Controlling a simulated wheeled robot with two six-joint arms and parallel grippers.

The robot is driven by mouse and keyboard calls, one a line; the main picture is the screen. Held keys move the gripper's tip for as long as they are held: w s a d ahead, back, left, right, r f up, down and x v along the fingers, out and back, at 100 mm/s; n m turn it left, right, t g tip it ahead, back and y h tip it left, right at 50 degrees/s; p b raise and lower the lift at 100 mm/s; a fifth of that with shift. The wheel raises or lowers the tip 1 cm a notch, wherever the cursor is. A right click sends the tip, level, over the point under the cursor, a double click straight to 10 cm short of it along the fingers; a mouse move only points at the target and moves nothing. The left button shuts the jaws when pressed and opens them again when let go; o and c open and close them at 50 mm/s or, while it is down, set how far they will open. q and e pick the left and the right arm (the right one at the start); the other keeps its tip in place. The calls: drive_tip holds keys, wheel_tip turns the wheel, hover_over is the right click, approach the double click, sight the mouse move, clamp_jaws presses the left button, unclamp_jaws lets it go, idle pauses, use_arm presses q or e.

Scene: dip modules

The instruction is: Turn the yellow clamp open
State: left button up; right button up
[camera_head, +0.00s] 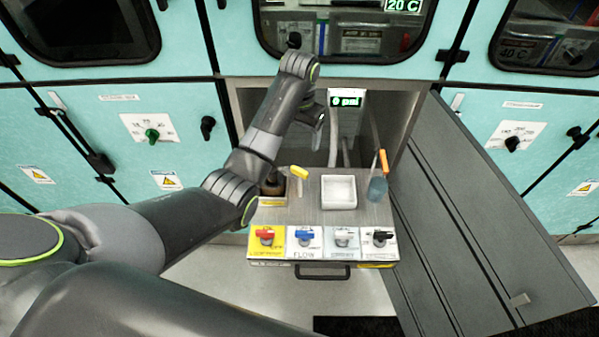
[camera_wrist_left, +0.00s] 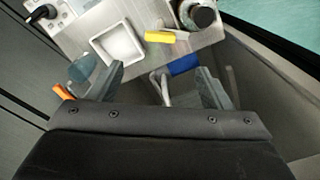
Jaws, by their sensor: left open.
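The yellow clamp (camera_head: 299,172) shows as a small yellow handle near the back left of the grey tray panel. In the left wrist view it (camera_wrist_left: 160,36) lies beyond my fingers, near the panel's edge. My left gripper (camera_head: 317,124) is raised behind the panel, partly hidden by its own arm. In the left wrist view its fingers (camera_wrist_left: 160,84) are spread with a clear gap, apart from the clamp. A blue part (camera_wrist_left: 184,64) shows between the clamp and the fingers. My right gripper is not in view.
A white square dish (camera_head: 339,191) sits on the panel, with a blue-grey item (camera_head: 377,188) to its right. A dark round jar (camera_head: 272,184) stands at left. Red, blue, white and black valve handles line the front. An open grey door (camera_head: 490,220) stands at right.

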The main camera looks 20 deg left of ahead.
sight(299, 170)
use_arm(q)
wheel_tip(299, 170, down, 14)
drive_tip(key=shift+r, duration=0.25)
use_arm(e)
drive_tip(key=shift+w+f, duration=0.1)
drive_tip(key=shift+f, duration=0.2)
use_arm(q)
drive_tip(key=c, duration=1)
drive_tip(key=shift+r+m+p, duration=0.2)
drive_tip(key=shift+m+p, duration=0.8)
drive_tip(key=shift+p, duration=0.1)
drive_tip(key=m+p, duration=0.1)
drive_tip(key=m, duration=0.1)
drive_tip(key=shift+m+p, duration=0.3)
drive_tip(key=shift+p, duration=0.05)
drive_tip(key=m+p, duration=0.1)
drive_tip(key=m, duration=0.2)
drive_tip(key=shift+m, duration=0.3)
drive_tip(key=shift+f+m+p, duration=0.1)
drive_tip(key=shift+m+p, duration=0.65)
drive_tip(key=shift+m, duration=0.95)
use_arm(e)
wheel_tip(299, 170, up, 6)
